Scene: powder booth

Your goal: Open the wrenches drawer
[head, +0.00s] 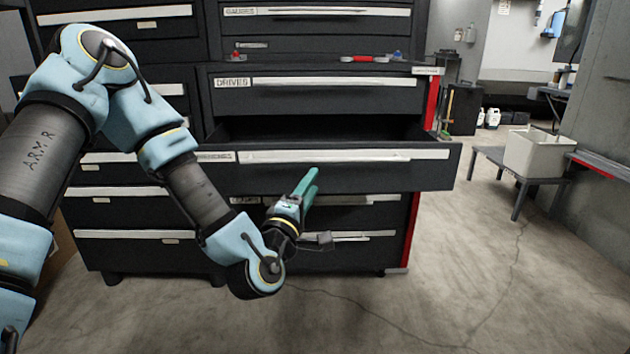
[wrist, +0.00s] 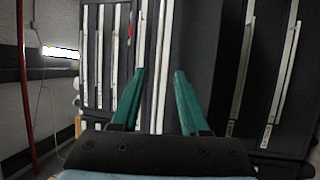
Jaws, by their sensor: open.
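The wrenches drawer (head: 400,180) is a wide black drawer with a pale handle strip (head: 420,155). In the head view its front stands well out from the cabinet, and its dark inside shows above the front. The label at its left end is partly covered by my arm. My gripper (head: 311,175) has two teal fingers and is in front of the drawer face, below the handle strip. In the wrist view the fingers of my gripper (wrist: 160,72) are apart with nothing held between them. I cannot tell whether a fingertip touches the drawer.
The drives drawer (head: 330,97) above is shut. Other shut drawers lie below and to the left. Small red and blue items (head: 365,58) sit on a ledge above. A low bench (head: 487,160) with a pale bin (head: 535,157) stands at right. The floor (head: 440,270) at front right is clear.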

